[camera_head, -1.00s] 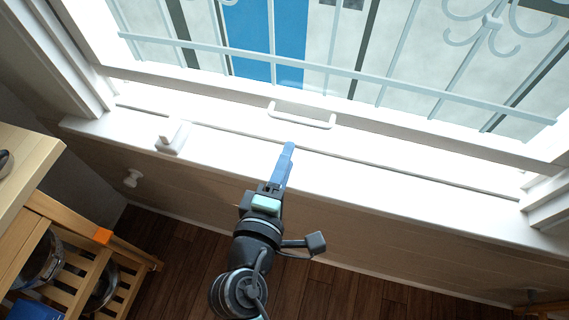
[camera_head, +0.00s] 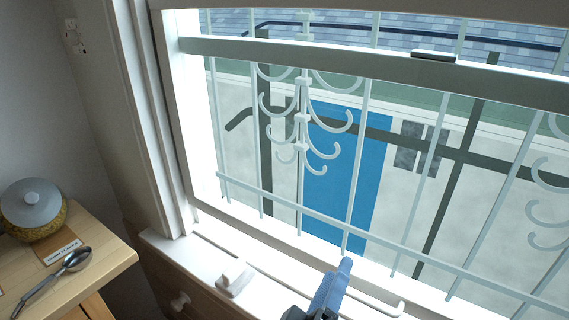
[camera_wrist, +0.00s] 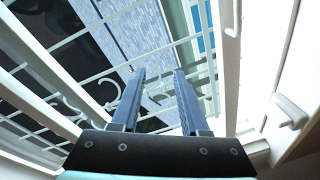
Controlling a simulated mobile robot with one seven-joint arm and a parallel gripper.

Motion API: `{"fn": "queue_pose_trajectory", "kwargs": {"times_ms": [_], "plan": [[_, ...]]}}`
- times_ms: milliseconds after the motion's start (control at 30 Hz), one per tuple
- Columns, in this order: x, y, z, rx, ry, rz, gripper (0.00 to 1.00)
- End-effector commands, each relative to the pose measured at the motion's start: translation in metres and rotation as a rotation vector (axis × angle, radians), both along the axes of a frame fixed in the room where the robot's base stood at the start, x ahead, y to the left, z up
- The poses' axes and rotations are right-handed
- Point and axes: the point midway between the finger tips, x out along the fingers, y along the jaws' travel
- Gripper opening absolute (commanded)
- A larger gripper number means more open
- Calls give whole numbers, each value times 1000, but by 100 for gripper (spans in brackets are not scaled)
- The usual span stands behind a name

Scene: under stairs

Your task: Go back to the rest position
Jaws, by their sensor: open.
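My gripper (camera_head: 335,285) shows at the bottom of the head view, in front of the window sill, with its blue fingers pointing up toward the window. In the wrist view my gripper (camera_wrist: 160,82) has its two blue fingers apart with nothing between them. The window (camera_head: 330,140) stands beyond it, with its lower part open and white bars outside. A white handle (camera_head: 385,305) at the window's lower edge is partly hidden by the gripper. I cannot tell from the head view how close the fingers are to the frame.
A white latch block (camera_head: 236,278) sits on the sill (camera_head: 185,262). At left, a wooden table (camera_head: 100,262) holds a lidded pot (camera_head: 34,210), a spoon (camera_head: 60,275) and a label card (camera_head: 62,252).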

Motion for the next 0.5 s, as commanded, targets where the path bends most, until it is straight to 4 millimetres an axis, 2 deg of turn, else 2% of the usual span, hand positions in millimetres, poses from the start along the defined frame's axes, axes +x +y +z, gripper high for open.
{"fn": "queue_pose_trajectory", "kwargs": {"times_ms": [33, 133, 233, 400, 500], "plan": [[11, 5, 49, 85, -113, 33, 45], [22, 17, 124, 256, -307, 121, 45], [21, 30, 200, 414, -491, 229, 45], [-6, 51, 322, 646, -767, 457, 45], [-30, 62, 378, 749, -885, 594, 45]]}}
